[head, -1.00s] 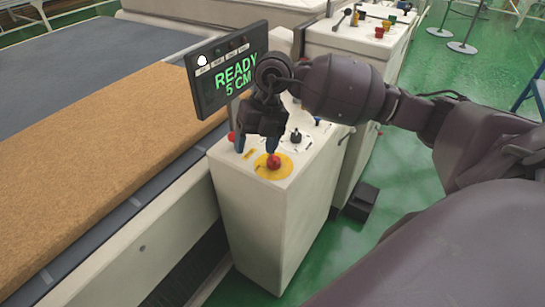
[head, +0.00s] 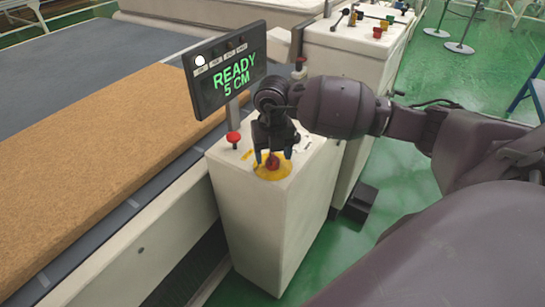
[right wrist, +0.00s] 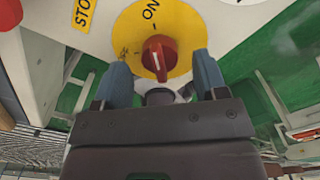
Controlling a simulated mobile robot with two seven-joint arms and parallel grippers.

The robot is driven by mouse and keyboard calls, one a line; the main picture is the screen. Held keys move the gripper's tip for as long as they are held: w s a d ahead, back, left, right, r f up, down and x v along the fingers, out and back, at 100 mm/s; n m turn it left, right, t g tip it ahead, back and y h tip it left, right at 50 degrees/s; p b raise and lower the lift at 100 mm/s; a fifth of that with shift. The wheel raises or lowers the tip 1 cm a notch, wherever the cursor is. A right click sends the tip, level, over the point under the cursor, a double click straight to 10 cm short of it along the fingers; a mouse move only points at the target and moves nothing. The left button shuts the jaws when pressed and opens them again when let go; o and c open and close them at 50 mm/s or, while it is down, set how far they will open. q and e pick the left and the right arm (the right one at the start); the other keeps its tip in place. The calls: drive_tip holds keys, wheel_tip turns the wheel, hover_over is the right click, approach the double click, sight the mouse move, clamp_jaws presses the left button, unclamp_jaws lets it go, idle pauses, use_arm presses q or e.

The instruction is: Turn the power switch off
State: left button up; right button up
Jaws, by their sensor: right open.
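The power switch is a red rotary knob (right wrist: 160,58) on a yellow round plate (right wrist: 130,36), seen in the right wrist view. A white mark on the knob points up toward the word "ON". In the head view the knob (head: 272,162) and its yellow plate (head: 262,173) sit at the front of the white control box top. My right gripper (head: 272,157) is open above the knob. In the right wrist view its blue fingertips (right wrist: 162,75) stand on either side of the knob, and contact cannot be told. My left gripper is not in view.
The white control box (head: 262,225) carries a screen (head: 228,70) reading "READY 5 CM" and a red button (head: 233,138). A tan mattress (head: 100,150) lies on the conveyor at left. Another control box (head: 350,40) stands behind. Green floor is open at right.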

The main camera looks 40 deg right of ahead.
drive_tip(key=shift+f, duration=0.8)
drive_tip(key=c, duration=0.9)
